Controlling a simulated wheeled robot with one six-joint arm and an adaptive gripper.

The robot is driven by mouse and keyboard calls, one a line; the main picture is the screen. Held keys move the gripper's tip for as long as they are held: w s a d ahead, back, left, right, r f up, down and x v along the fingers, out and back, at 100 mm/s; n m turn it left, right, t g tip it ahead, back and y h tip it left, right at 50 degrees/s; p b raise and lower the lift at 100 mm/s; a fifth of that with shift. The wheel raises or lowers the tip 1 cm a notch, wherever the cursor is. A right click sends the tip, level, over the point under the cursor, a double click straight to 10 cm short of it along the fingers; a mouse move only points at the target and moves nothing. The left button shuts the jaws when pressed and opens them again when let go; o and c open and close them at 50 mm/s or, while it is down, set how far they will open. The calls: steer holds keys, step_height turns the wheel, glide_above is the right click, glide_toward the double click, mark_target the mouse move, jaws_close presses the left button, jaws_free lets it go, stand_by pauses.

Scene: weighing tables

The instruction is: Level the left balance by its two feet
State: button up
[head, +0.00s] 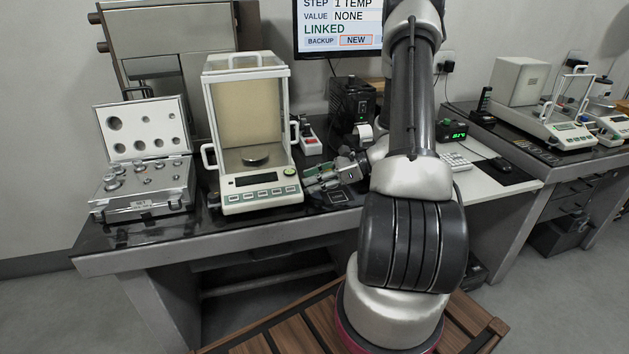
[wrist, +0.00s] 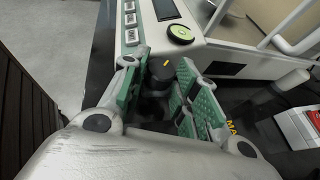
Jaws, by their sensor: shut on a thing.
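The left balance (head: 262,200), a white unit with a glass draft shield and a round pan (head: 256,156), stands on the dark table. My gripper (head: 318,178) is at its front right corner. In the wrist view my gripper (wrist: 164,88) has its green-padded fingers on both sides of a black foot knob (wrist: 161,70) with a yellow mark, and is shut on it. A round green bubble level (wrist: 180,33) sits on the balance's corner beside the knob; I cannot tell exactly where its bubble lies. A dark foot (head: 213,200) shows at the balance's left side.
An open case of weights (head: 145,185) stands left of the balance. A small red-and-white device (head: 310,142) and a black printer (head: 352,103) stand behind my gripper. The monitor (head: 340,28) reads LINKED. Another balance (head: 548,122) is on the right table.

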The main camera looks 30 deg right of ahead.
steer(key=o, duration=1)
steer(key=v, duration=1.2)
